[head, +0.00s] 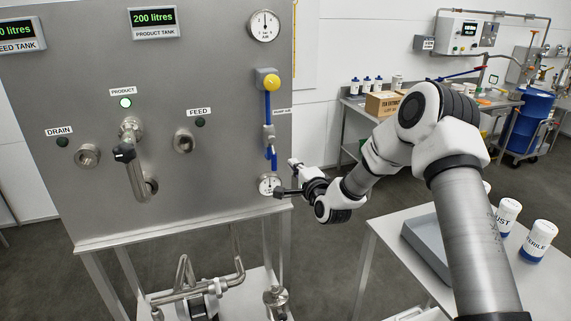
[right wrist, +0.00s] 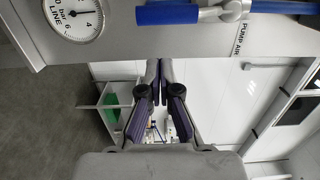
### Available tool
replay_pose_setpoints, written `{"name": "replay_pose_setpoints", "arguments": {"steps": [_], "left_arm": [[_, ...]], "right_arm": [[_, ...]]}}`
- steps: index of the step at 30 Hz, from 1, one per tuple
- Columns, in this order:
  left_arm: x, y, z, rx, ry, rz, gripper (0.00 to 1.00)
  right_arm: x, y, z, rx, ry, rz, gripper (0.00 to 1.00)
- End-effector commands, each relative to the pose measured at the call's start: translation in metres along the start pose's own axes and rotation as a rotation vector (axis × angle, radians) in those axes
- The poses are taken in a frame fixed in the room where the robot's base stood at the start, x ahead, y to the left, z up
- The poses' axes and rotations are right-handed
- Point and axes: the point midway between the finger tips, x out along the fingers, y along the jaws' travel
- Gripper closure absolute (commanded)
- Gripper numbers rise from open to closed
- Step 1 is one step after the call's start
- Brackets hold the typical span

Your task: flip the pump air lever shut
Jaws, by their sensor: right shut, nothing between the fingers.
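The pump air lever (head: 272,158) is a blue handle. It hangs down from its valve (head: 268,136), roughly in line with the blue air pipe (head: 267,105), at the right edge of the steel panel. The lever (right wrist: 167,14) also shows at the top of the right wrist view, beside the PUMP AIR label (right wrist: 243,40). My right gripper (head: 279,191) is just below the lever, near the panel's right edge and apart from the lever. In the right wrist view its fingers (right wrist: 155,68) are together and empty. My left gripper is not in view.
A line gauge (head: 269,185) sits under the lever, close to my right gripper. A yellow knob (head: 271,83) tops the pipe. A side table (head: 388,235) with a grey tray (head: 425,250) stands right of the panel. Floor shows between panel and table.

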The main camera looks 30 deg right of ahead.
Motion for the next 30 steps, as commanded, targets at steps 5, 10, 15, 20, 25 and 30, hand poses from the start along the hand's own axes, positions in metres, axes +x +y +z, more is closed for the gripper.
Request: {"name": "replay_pose_setpoints", "arguments": {"steps": [5, 10, 15, 20, 25, 30], "left_arm": [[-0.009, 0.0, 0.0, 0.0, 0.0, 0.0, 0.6], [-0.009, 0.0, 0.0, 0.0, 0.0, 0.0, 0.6], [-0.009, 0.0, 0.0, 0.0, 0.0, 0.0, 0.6], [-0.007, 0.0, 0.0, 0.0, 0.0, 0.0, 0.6], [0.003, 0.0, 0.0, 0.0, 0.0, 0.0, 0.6], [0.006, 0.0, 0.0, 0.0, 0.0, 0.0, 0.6]], "right_arm": [[0.005, -0.002, 0.024, -0.002, -0.002, 0.001, 1.0], [0.006, 0.0, 0.027, 0.0, 0.0, 0.001, 1.0], [0.005, 0.0, 0.027, 0.0, 0.001, 0.0, 1.0], [0.005, 0.001, 0.027, 0.006, 0.0, 0.0, 1.0], [0.005, 0.004, 0.03, 0.04, -0.001, -0.002, 1.0], [0.006, 0.003, 0.032, 0.069, -0.001, -0.004, 1.0]]}}
